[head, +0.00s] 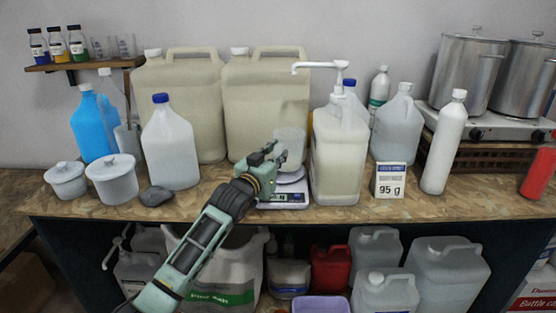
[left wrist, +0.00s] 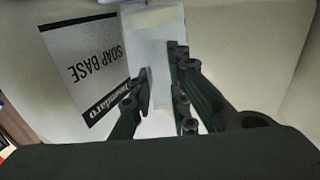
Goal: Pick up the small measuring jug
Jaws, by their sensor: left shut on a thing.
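The small measuring jug (head: 290,143) is a pale, translucent vessel, upright above the kitchen scale (head: 286,196) in the middle of the bench. My left gripper (head: 275,153) reaches in from the front and is shut on the jug. In the left wrist view the jug (left wrist: 156,45) stands between the two dark fingers (left wrist: 160,82). Its lower part is partly hidden by the gripper, and I cannot tell whether it clears the scale's pan. My right gripper is not in view.
Two big cream jerrycans (head: 180,105) stand behind. A pump bottle (head: 339,160) is close on the right, with a 95 g sign (head: 390,181) beyond it. A blue-capped jug (head: 170,148) and a grey stone (head: 156,196) are on the left.

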